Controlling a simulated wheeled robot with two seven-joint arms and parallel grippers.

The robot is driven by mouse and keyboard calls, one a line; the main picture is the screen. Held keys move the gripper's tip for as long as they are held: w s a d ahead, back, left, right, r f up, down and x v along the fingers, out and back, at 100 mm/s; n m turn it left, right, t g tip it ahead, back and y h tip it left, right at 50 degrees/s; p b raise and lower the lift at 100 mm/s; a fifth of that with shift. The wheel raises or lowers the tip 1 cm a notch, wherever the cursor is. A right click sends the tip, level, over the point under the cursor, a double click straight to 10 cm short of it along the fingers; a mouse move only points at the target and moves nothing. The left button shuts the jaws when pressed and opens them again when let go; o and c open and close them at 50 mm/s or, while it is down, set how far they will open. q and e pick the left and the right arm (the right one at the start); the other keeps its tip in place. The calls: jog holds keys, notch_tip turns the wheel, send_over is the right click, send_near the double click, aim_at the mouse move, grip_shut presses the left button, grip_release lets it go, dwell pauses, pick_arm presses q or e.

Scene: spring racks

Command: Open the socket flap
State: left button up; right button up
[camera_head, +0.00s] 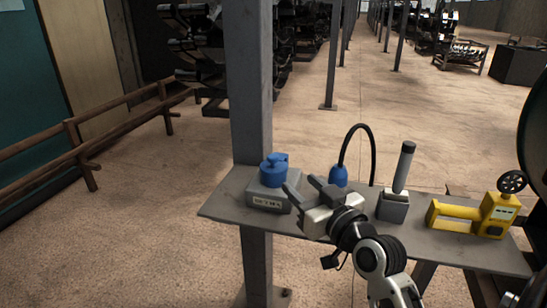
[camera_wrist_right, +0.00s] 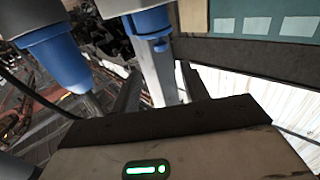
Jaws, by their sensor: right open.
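The socket is a grey box (camera_head: 268,198) with a label on its front, at the left end of the shelf in the head view. Its blue flap (camera_head: 274,168) sits on top with a small tab toward the right and looks shut. My right gripper (camera_head: 303,189) is just right of the socket, its two fingers apart and nothing visible between them. My left gripper is not in view.
A blue plug (camera_head: 339,176) with a looping black cable stands behind my gripper. A grey block with an upright lever (camera_head: 394,206) and a yellow device with a black handwheel (camera_head: 488,213) are farther right on the grey shelf (camera_head: 220,206). A post (camera_head: 250,90) rises behind the socket.

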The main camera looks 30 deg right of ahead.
aim_at(273, 155)
jog(key=w, duration=0.8)
jog(key=w+d+p, duration=0.1)
jog(key=w, duration=0.3)
jog(key=shift+w, duration=0.4)
grip_shut()
